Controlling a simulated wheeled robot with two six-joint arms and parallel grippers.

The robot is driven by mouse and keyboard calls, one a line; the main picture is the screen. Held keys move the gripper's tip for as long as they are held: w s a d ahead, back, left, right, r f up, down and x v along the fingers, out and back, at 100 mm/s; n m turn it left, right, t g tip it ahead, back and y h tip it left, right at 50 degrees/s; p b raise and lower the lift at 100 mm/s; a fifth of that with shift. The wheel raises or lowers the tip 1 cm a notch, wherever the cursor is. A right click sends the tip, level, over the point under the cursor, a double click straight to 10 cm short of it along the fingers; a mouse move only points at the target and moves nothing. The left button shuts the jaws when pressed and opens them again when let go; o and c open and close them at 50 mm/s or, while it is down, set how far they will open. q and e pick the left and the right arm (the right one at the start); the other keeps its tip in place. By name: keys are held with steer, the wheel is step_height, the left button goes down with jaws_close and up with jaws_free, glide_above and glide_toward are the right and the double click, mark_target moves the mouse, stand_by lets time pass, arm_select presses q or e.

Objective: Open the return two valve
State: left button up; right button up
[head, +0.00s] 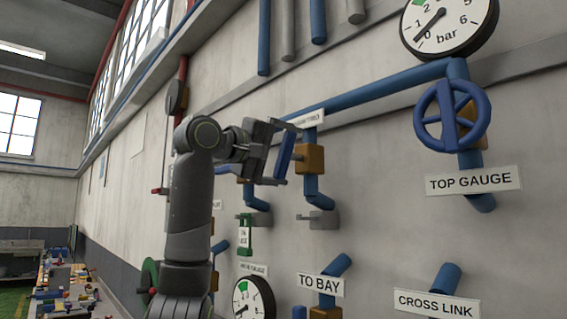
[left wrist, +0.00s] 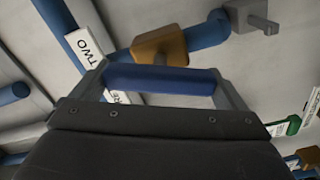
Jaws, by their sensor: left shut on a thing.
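My left gripper (head: 279,158) is shut on a blue lever handle (head: 285,154) in front of a brass valve body (head: 310,159) on a blue vertical pipe. In the left wrist view the handle (left wrist: 160,79) lies across between the two fingertips, and the brass body (left wrist: 160,44) is just behind it. A white label (head: 306,119) sits above the valve, partly hidden by the gripper in the head view; in the left wrist view a label (left wrist: 88,49) shows "TWO". In the head view the handle looks near upright, slightly tilted. My right gripper is not in view.
A blue handwheel (head: 451,116) and a large bar gauge (head: 448,22) are at the right, above the "TOP GAUGE" label (head: 473,182). Below are a smaller gauge (head: 254,300) and the "TO BAY" (head: 321,285) and "CROSS LINK" (head: 436,304) labels. A cluttered bench stands far left.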

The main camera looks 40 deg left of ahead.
arm_select(q)
steer(key=shift+n+b, duration=0.65)
steer(key=shift+n, duration=0.55)
steer(key=o, duration=0.6)
steer(key=shift+s+a+f+b, duration=0.1)
steer(key=shift+s+f+b, duration=0.05)
steer(key=shift+s+b, duration=0.3)
steer(key=s+b, duration=0.1)
steer(key=s, duration=0.4)
steer(key=s+a+b, duration=0.1)
steer(key=s+b, duration=0.1)
steer(key=s, duration=0.4)
steer(key=s+b, duration=0.1)
steer(key=s, duration=0.4)
steer(key=shift+s+a+b, duration=0.2)
steer(key=shift+s+b, duration=0.05)
steer(key=shift+b, duration=0.15)
